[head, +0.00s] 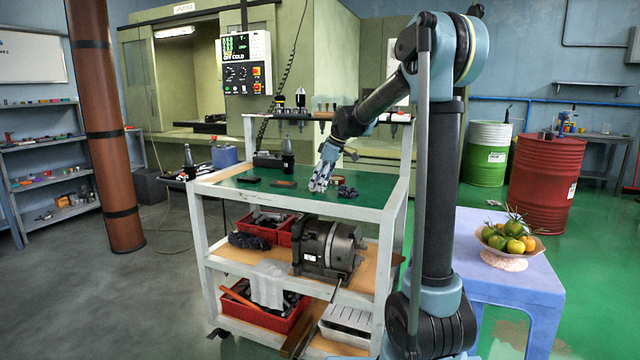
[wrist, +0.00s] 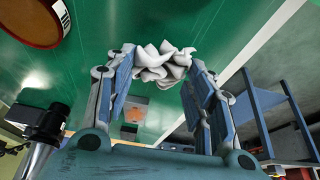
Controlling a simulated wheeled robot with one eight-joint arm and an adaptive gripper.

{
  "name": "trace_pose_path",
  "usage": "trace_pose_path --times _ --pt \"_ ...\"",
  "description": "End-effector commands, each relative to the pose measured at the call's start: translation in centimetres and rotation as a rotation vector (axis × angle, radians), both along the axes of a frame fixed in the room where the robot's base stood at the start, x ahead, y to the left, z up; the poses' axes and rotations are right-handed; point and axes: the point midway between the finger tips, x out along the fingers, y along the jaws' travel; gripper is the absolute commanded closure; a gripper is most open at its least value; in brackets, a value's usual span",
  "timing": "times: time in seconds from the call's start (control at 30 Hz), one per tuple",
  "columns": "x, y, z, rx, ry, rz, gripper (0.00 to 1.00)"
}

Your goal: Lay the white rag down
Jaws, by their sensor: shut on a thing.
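My gripper (head: 319,186) points down over the green top of the white tooling cart (head: 240,185). In the wrist view its two fingers (wrist: 162,75) are closed on a crumpled white rag (wrist: 163,62), which bunches out between and beyond the fingertips. The rag is hard to make out in the head view, where the fingers hide it. I cannot tell whether it touches the green top.
A fruit bowl (head: 505,258) stands on the lilac table.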

Motion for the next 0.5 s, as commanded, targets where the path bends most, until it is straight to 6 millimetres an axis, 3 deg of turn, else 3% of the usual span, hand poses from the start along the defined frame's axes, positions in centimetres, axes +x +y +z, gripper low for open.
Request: trace_pose_path --times 0.5 --pt "0.01 -0.02 -0.57 0.000 0.000 0.000 0.73"
